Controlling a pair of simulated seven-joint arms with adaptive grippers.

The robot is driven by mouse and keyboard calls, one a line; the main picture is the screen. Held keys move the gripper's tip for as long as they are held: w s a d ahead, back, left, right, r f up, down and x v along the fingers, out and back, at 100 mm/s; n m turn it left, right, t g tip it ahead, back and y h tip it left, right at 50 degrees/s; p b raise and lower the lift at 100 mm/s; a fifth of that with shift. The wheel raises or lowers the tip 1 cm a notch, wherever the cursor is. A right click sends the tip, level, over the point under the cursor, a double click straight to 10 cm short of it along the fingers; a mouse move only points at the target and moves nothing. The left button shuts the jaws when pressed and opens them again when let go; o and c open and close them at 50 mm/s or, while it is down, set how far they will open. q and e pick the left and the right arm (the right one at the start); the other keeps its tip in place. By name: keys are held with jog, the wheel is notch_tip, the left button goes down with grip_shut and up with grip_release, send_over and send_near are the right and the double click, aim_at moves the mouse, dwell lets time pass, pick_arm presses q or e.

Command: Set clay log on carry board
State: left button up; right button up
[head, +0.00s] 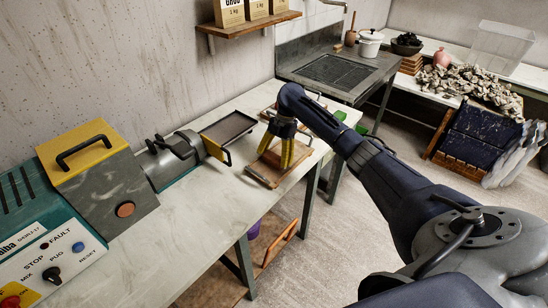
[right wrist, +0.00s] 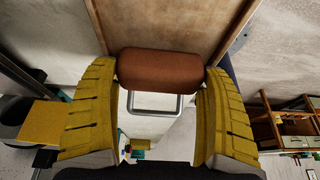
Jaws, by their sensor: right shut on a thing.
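My right gripper (head: 284,160) reaches down over the wooden carry board (head: 261,172), which lies on the pale worktop near its front edge. In the right wrist view the yellow fingers (right wrist: 160,90) are shut on the ends of a reddish-brown clay log (right wrist: 160,71). The log lies crosswise between the fingertips, over one end of the board (right wrist: 165,25). I cannot tell whether the log touches the board. In the head view the fingers largely hide the log. My left gripper is not in view.
A machine (head: 82,170) with a yellow hopper and control panel fills the left of the worktop. A dark tray (head: 229,128) lies behind the board. A sink unit (head: 338,70) stands beyond. The worktop (head: 190,215) in front of the machine is clear.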

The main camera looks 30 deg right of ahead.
jog(key=shift+f, duration=0.15)
jog(key=o, duration=1.3)
jog(key=v, duration=1.2)
